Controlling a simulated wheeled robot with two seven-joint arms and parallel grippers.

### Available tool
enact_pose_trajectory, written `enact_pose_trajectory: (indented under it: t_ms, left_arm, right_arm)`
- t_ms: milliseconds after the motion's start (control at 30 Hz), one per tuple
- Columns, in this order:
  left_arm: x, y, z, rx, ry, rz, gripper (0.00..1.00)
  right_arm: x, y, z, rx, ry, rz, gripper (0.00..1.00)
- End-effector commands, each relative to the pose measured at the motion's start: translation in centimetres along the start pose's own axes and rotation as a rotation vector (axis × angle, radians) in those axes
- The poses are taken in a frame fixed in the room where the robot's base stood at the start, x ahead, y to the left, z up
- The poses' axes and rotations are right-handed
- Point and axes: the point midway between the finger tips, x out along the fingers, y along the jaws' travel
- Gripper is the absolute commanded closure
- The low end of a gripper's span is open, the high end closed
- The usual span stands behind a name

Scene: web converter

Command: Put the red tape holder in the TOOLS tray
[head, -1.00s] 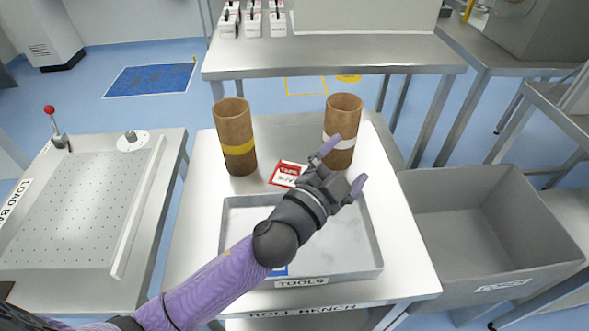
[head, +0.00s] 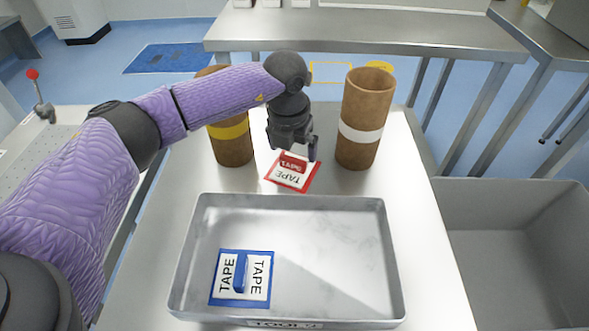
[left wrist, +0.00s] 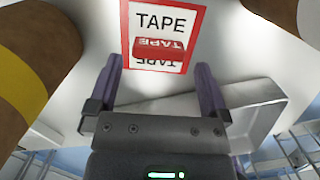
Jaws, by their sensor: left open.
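The red tape holder (head: 292,171) lies on the bench behind the tray, between the two brown rolls. It has a white label reading TAPE and a raised red block. My left gripper (head: 293,155) is just above it in the head view, pointing down, open and empty. In the left wrist view the red tape holder (left wrist: 164,36) lies ahead of the two purple fingers (left wrist: 158,85), apart from them. The metal TOOLS tray (head: 388,262) stands at the front of the bench; its label is partly cut off. My right gripper is not in view.
A blue tape holder (head: 241,278) lies in the tray's left part; the tray's right part is empty. A yellow-banded roll (head: 231,145) and a white-banded roll (head: 364,118) stand upright on either side of the red holder. A grey bin (head: 510,245) is at right.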

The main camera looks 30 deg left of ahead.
Motion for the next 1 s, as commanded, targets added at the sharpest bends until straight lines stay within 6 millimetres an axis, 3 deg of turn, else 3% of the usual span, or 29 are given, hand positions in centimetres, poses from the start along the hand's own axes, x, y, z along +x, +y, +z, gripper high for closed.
enact_pose_trajectory:
  t_ms: [33, 167, 367, 733, 933, 1000]
  left_arm:
    - [1.5, 0.1, -0.2, 0.000, 0.005, 0.001, 0.00]
    - [4.0, 0.1, -0.3, 0.001, 0.006, -0.001, 0.00]
    - [3.8, 0.1, -0.2, 0.002, 0.001, -0.002, 0.00]
    - [3.8, 0.1, -0.2, 0.002, 0.001, -0.003, 0.75]
    - [3.7, 0.1, -0.2, 0.002, 0.000, -0.003, 0.76]
    - [2.7, 0.1, 0.0, 0.002, -0.001, -0.003, 0.76]
  right_arm:
    - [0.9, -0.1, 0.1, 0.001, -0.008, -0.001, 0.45]
    - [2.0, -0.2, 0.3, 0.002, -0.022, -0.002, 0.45]
    - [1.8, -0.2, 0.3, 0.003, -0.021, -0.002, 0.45]
    - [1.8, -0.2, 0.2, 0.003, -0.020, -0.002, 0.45]
    - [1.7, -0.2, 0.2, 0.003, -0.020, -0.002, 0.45]
    - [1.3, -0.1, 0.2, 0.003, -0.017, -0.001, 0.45]
